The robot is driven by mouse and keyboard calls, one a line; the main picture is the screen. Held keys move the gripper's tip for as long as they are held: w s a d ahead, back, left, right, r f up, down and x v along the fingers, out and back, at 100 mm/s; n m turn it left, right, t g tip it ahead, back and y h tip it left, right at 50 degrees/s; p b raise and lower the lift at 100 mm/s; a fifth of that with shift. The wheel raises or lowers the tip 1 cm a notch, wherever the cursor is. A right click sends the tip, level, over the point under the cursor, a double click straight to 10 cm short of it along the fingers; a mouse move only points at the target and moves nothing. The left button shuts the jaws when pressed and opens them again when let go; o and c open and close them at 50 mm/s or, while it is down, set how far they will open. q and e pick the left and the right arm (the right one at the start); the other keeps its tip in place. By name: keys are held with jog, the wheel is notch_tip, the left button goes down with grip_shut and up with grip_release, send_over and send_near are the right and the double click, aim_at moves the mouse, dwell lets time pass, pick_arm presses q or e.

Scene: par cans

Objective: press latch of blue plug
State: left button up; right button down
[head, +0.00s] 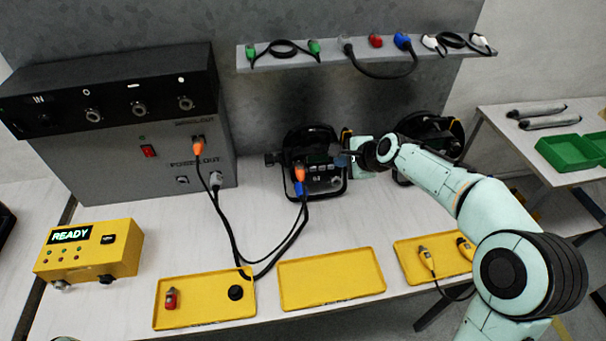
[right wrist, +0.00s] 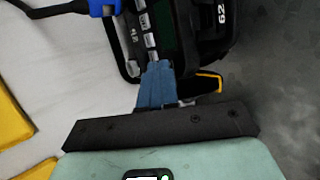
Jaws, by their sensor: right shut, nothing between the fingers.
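A blue plug (head: 299,188) sits at the back panel of the left black par can (head: 333,190), just below an orange plug (head: 300,174), with a dark cable running down from it. Its blue body also shows at the top edge of the right wrist view (right wrist: 103,6), partly cut off. My right gripper (head: 343,160) is shut and empty, right of the blue plug and apart from it, in front of the par can's panel. Its blue fingers (right wrist: 157,82) point at the panel in the right wrist view. The latch is too small to make out. My left gripper is not in view.
Another blue connector (head: 402,40) lies on the grey shelf (head: 340,60). A second par can (head: 452,134) stands behind my right arm. Yellow trays (head: 331,291) line the front edge. A power box (head: 165,150) and a yellow tester (head: 88,262) stand left.

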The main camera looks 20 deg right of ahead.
aim_at(305, 187)
jog(key=shift+w, duration=0.1)
dwell(0.3)
jog(key=w+a+f+b, duration=0.1)
jog(key=a+f+b, duration=0.1)
jog(key=a+f, duration=0.4)
jog(key=shift+w+b, duration=0.2)
jog(key=shift+b, duration=0.1)
jog(key=shift+f, duration=0.1)
jog(key=shift+f, duration=0.1)
dwell(1.9)
jog(key=shift+a+f, duration=0.2)
jog(key=shift+a, duration=0.1)
